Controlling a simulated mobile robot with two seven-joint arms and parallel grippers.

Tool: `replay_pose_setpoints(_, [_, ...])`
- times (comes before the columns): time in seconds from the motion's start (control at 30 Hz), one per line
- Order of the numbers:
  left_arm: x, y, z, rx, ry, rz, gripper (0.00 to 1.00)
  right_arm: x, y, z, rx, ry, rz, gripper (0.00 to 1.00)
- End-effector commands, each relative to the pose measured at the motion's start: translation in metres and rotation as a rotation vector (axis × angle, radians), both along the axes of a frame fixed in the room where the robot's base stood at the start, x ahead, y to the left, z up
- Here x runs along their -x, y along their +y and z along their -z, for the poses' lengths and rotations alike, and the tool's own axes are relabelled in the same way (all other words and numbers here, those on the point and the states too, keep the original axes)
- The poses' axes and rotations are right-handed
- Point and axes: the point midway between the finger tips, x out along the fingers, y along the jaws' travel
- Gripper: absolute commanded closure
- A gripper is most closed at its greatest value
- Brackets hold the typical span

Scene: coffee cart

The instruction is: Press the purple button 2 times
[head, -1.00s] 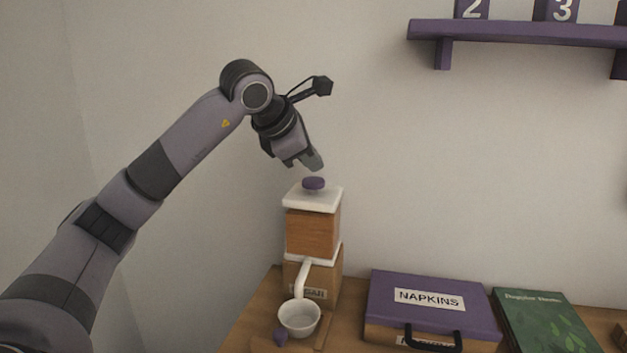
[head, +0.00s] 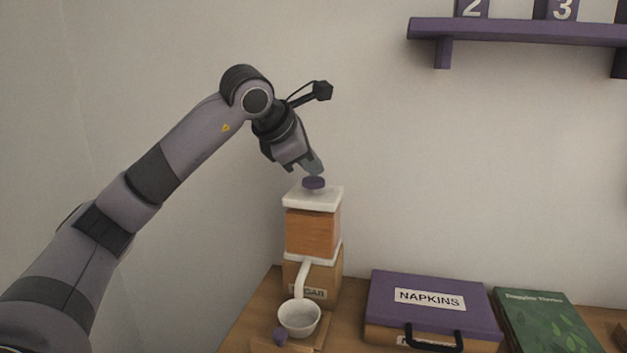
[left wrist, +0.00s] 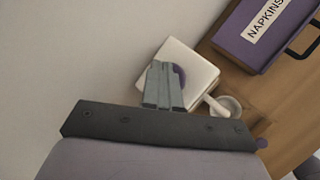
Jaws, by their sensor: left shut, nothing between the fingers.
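The purple button (head: 314,183) sits on the white top plate (head: 311,199) of a wooden dispenser (head: 312,233). My left gripper (head: 316,169) is shut and empty, its fingertips pointing down right at the button. The tips look very close to it; I cannot tell whether they touch. In the left wrist view the shut fingers (left wrist: 163,86) cover part of the purple button (left wrist: 180,76). My right gripper is in neither view.
A white cup (head: 299,319) stands under the dispenser's white spout. A purple napkins case (head: 431,303) and a green book (head: 545,322) lie to the right. A purple shelf (head: 520,34) is on the wall at upper right. The air around the dispenser top is clear.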

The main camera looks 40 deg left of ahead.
Motion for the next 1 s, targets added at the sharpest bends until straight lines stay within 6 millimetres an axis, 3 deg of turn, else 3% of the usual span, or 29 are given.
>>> replay_pose_setpoints(1.0, [0.000, 0.000, 0.012, 0.000, 0.001, -0.001, 1.00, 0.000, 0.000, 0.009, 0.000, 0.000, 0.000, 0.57])
